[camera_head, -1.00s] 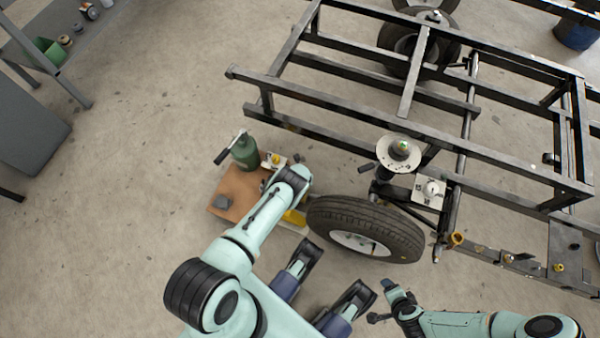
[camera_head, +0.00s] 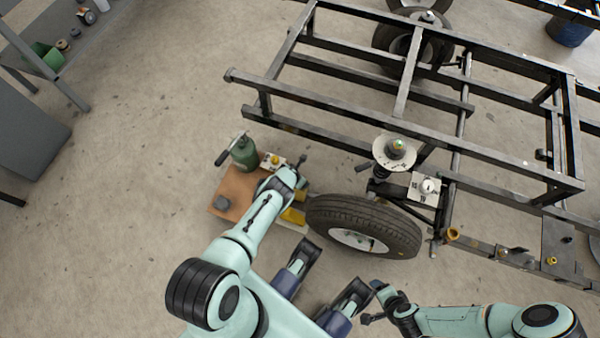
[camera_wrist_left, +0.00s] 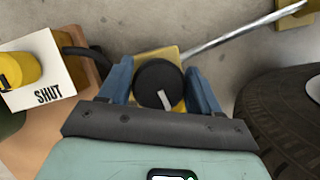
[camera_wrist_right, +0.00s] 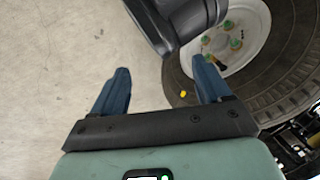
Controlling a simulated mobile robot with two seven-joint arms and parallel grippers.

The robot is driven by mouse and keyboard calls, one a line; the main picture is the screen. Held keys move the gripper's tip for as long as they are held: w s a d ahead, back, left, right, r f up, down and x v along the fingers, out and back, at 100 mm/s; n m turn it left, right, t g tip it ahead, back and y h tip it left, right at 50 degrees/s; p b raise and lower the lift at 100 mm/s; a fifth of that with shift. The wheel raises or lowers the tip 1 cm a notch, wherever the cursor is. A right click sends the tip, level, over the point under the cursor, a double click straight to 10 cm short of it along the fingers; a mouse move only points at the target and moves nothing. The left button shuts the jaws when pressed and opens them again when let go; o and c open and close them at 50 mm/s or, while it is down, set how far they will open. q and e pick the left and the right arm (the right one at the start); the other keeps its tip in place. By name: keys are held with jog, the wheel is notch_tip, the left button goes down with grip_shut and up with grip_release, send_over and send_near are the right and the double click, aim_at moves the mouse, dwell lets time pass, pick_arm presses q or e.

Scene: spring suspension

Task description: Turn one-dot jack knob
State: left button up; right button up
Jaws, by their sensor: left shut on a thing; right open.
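A round black knob (camera_wrist_left: 158,82) with a white pointer mark sits on a yellow body in the left wrist view. No dot marking is readable on it. My left gripper (camera_wrist_left: 159,80) is shut on the knob, one blue finger on each side; the white pointer points down in that view, toward my wrist. In the head view my left arm covers the knob, beside the wheel (camera_head: 365,225). A metal rod runs from the yellow body to the upper right. My right gripper (camera_wrist_right: 161,68) is open and empty near the wheel's front side.
A white card reading SHUT (camera_wrist_left: 45,93) with a yellow knob (camera_wrist_left: 18,70) stands left of my left gripper. A green bottle (camera_head: 244,153) stands on a brown board (camera_head: 228,183). The black frame (camera_head: 330,121) is behind the wheel. Open floor lies left.

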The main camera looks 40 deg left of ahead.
pick_arm(q)
jog(key=shift+s+d+f+m+h+b, duration=0.1)
jog(key=shift+m+h+b, duration=0.35)
jog(key=shift+m, duration=0.85)
pick_arm(e)
jog(key=shift+w+d+f, duration=0.35)
jog(key=shift+w+f, duration=0.1)
jog(key=shift+w, duration=0.2)
pick_arm(q)
jog(key=shift+g, duration=0.3)
pick_arm(e)
jog(key=shift+w, duration=0.1)
pick_arm(q)
jog(key=o, duration=1)
jog(key=shift+c, duration=0.2)
